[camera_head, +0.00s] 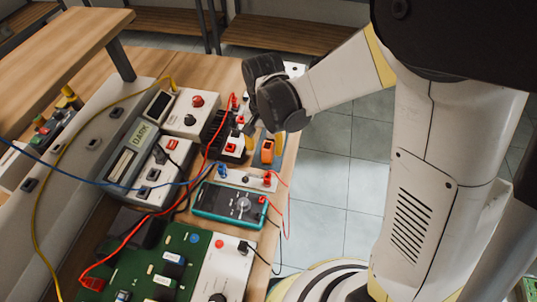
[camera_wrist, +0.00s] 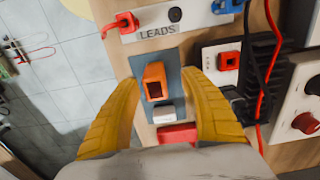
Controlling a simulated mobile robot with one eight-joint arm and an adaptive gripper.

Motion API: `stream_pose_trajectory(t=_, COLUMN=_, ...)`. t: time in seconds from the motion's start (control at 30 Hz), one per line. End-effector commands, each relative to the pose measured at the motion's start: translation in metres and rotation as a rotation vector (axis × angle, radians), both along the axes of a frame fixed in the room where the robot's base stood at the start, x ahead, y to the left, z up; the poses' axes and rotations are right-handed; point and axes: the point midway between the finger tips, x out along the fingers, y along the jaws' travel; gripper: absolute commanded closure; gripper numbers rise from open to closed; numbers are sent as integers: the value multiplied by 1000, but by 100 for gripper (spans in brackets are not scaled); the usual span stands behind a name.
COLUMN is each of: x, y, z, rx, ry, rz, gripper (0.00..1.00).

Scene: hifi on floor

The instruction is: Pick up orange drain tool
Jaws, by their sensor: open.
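The orange drain tool (camera_wrist: 155,77) is a small orange block with a dark recess. It sits on a blue-grey plate (camera_wrist: 173,60) near the bench edge. In the head view the orange tool (camera_head: 267,148) is just below my gripper (camera_head: 257,128). In the wrist view my gripper (camera_wrist: 161,80) is open, with yellow fingers on either side of the tool and visible gaps to it. Nothing is held. How high the fingertips are above the plate is hard to tell.
A white part (camera_wrist: 164,114) and a red part (camera_wrist: 177,133) lie close by the tool. The LEADS panel (camera_wrist: 160,27) with red and blue plugs is beyond it. Red and black cables (camera_wrist: 262,70) run at right. A teal multimeter (camera_head: 229,204) lies nearby. Tiled floor (camera_head: 325,170) is beside the bench.

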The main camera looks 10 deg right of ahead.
Motion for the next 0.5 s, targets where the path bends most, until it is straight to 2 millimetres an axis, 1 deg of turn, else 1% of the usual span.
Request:
stream_pose_trajectory(t=0.2, x=1, y=-8, z=-35, rx=0, ry=0, rz=-1, gripper=48)
stream_pose_trajectory(t=0.3, x=1, y=-7, z=-47, rx=0, ry=0, rz=0, gripper=48)
stream_pose_trajectory(t=0.37, x=1, y=-7, z=-50, rx=0, ry=0, rz=0, gripper=48)
stream_pose_trajectory(t=0.5, x=1, y=-7, z=-49, rx=0, ry=0, rz=0, gripper=48)
